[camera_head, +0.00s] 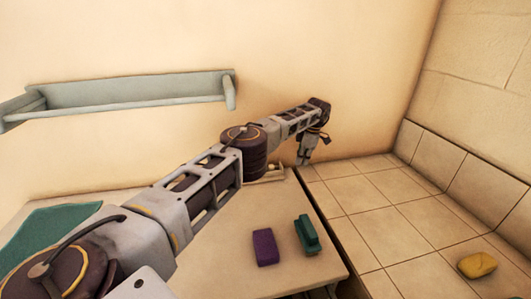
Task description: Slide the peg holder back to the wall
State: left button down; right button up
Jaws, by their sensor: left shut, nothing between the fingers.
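My left arm reaches from the lower left across the counter towards the back wall. Its gripper (303,158) points down near the counter's back right corner, shut and empty. A small cream piece (274,174), which looks like the peg holder, shows just left of the gripper, near the wall. My arm hides part of it, so its full shape and its exact gap to the wall cannot be told. I cannot tell whether the gripper touches it. My right gripper is not in view.
A purple block (265,247) and a green brush (307,234) lie on the front of the counter (225,268). A teal cloth (45,235) lies at left. A grey-green shelf (135,92) hangs above. A yellow sponge (477,264) lies on the tiles at right.

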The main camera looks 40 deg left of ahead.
pick_arm(q)
jog(key=shift+s+a+f+m+h, duration=0.15)
jog(key=shift+s+f+m, duration=0.35)
jog(key=shift+m, duration=0.1)
jog(key=shift+s+a+f+m+h, duration=0.15)
jog(key=shift+s+f+m, duration=0.25)
jog(key=shift+m, duration=0.2)
jog(key=shift+s+a+f+m+p, duration=0.15)
jog(key=shift+s+m+p, duration=0.15)
jog(key=shift+s+m, duration=0.35)
jog(key=shift+s+a+m+h, duration=0.3)
jog(key=shift+s+m, duration=0.2)
jog(key=shift+m, duration=0.2)
jog(key=shift+s+a+m+h, duration=0.25)
jog(key=shift+s+m, duration=0.2)
jog(key=shift+m, duration=0.2)
jog(key=shift+s+a+r+m+p, duration=0.35)
jog(key=shift+s+a+r+m, duration=0.6)
jog(key=shift+m, duration=0.35)
jog(key=s+a+r+m+t, duration=0.1)
jog(key=s+a+r+m, duration=0.4)
jog(key=s+r+m, duration=0.1)
jog(key=shift+a+r+p, duration=0.25)
jog(key=shift+r+p, duration=0.15)
jog(key=shift+r, duration=0.25)
